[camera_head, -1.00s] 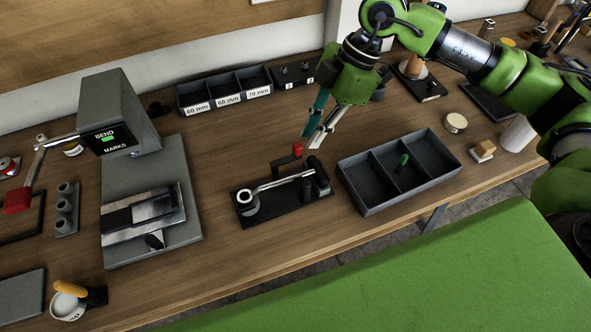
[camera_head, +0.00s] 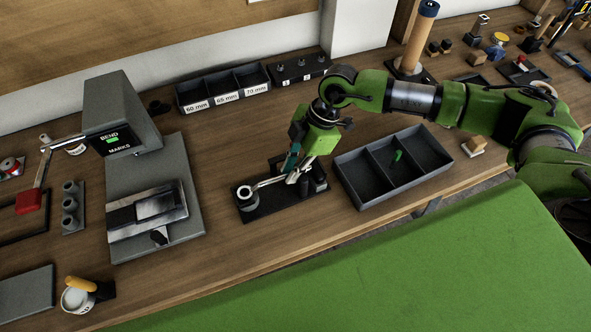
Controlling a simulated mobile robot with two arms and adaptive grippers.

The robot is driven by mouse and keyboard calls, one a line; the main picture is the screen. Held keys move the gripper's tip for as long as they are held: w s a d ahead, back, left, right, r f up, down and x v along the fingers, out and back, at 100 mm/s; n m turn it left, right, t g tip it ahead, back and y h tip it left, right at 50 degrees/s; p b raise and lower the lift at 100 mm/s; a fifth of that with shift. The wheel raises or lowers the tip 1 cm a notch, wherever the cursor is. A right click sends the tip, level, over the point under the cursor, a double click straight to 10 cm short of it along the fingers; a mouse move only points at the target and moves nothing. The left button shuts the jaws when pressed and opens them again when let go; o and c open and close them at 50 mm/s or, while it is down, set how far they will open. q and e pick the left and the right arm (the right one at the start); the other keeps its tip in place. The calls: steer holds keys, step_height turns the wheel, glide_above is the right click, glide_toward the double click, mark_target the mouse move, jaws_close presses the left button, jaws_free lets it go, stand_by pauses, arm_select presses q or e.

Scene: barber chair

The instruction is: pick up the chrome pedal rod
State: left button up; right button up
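The chrome pedal rod (camera_head: 268,183) lies on a black fixture (camera_head: 258,212) near the middle of the bench, with a ring-shaped end at its left. My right gripper (camera_head: 289,176) points down at the rod's right part, its fingertips at the rod. A teal finger and a silver finger show with a small gap between them. Whether they touch the rod is too small to tell. The gripper hides part of the rod's right end and of the fixture's dark posts. My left gripper is not in view.
A dark three-compartment tray (camera_head: 363,204) with a green piece (camera_head: 397,156) stands right of the fixture. The grey bend machine (camera_head: 184,238) stands at the left. Labelled bins (camera_head: 228,97) stand behind. A green padded surface (camera_head: 400,275) lies in front of the bench.

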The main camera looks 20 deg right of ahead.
steer(key=shift+a+f, duration=0.1)
steer(key=shift+f, duration=0.05)
jaws_close()
